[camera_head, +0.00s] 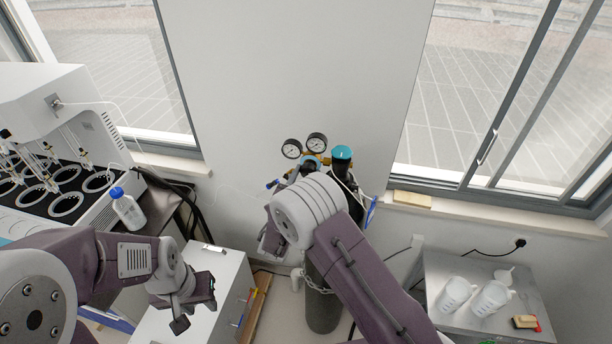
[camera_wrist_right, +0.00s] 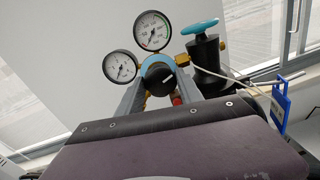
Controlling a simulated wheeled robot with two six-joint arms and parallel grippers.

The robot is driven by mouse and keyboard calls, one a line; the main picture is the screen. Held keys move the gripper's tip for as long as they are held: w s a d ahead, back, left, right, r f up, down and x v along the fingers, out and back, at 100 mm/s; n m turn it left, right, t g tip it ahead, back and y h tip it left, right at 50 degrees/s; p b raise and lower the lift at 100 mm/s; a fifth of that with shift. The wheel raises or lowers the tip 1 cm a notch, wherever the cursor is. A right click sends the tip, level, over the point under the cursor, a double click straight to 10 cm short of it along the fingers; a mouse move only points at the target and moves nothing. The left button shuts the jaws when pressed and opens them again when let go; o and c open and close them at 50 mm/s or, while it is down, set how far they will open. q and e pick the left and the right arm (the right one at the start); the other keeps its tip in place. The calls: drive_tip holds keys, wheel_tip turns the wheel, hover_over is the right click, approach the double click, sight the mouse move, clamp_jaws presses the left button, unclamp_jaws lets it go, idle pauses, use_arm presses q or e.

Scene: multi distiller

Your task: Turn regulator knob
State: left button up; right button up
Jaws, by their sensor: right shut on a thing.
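The regulator has two round white gauges (camera_wrist_right: 136,48) and a black knob (camera_wrist_right: 159,79) with a white mark; the gauges also show in the head view (camera_head: 304,146). My right gripper (camera_wrist_right: 157,84) has its two grey fingers on either side of the knob, shut on it. In the head view my right wrist covers the knob and most of the regulator. The dark gas cylinder (camera_head: 322,300) stands below, with a teal valve handwheel (camera_wrist_right: 199,27) on top. My left gripper (camera_head: 193,306) is at the lower left, open and empty, away from the regulator.
A white distiller (camera_head: 45,105) with several ring holders and a bottle (camera_head: 127,209) stand at the left. A white cabinet (camera_head: 185,285) is below my left gripper. A metal table (camera_head: 440,270) with white jugs (camera_head: 457,294) stands at the right. A blue tag (camera_wrist_right: 279,101) hangs beside the regulator.

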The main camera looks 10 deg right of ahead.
drive_tip(key=n+b, duration=0.2)
drive_tip(key=n, duration=0.1)
drive_tip(key=shift+f, duration=0.15)
drive_tip(key=n, duration=0.3)
drive_tip(key=shift+b, duration=0.35)
drive_tip(key=n, duration=0.3)
drive_tip(key=shift+n+t, duration=0.3)
drive_tip(key=shift+n, duration=2.1)
drive_tip(key=o, duration=1.4)
